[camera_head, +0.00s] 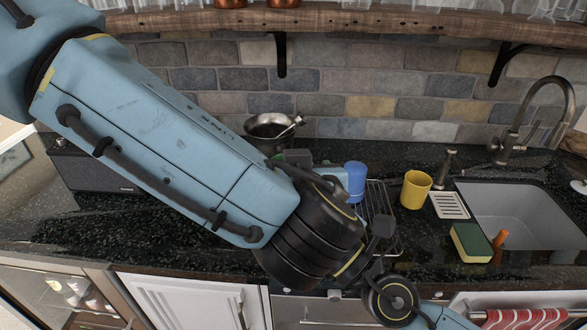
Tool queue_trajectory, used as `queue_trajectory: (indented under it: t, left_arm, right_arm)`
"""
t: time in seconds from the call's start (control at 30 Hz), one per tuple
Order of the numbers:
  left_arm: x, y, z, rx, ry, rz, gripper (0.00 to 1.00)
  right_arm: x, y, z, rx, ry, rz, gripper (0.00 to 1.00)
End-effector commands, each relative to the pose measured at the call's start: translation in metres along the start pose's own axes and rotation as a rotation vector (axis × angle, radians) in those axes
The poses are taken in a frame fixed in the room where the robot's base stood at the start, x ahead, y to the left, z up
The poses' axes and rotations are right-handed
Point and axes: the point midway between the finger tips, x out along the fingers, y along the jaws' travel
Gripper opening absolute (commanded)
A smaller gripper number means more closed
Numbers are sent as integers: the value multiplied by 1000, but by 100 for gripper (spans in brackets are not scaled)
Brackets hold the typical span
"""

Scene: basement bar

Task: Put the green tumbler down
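My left arm crosses the view from the upper left and hides much of the counter. I cannot make out its fingers. A small dark-green patch (298,157) shows just above the arm, in front of the metal bowl. It may be part of the green tumbler, but most of it is hidden and I cannot tell whether it is held or standing. My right gripper is not in view.
A blue cup (356,180) stands by a wire rack (377,198). A yellow cup (416,190), a green-and-yellow sponge (470,242) and a sink (520,212) are to the right. A metal bowl (268,128) stands near the brick wall. A dark speaker-like box (92,170) is left.

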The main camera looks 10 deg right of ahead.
Motion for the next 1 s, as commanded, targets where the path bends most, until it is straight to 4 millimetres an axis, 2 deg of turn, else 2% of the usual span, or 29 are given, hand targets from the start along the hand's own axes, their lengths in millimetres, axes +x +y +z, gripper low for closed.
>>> queue_trajectory:
  t: [0.23,0.6,0.67,0.7,0.87,1.0]
  left_arm:
    - [1,0,0,0,0,-1,81]
    - [0,1,1,1,-1,5,32]
    - [0,2,1,1,-2,7,28]
    - [0,2,0,1,-1,8,28]
    - [0,2,0,0,0,6,28]
    - [0,1,0,0,0,3,28]
  right_arm:
    - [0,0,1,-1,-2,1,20]
    - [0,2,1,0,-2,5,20]
    - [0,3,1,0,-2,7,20]
    - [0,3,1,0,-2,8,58]
    - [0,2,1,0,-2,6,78]
    - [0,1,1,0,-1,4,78]
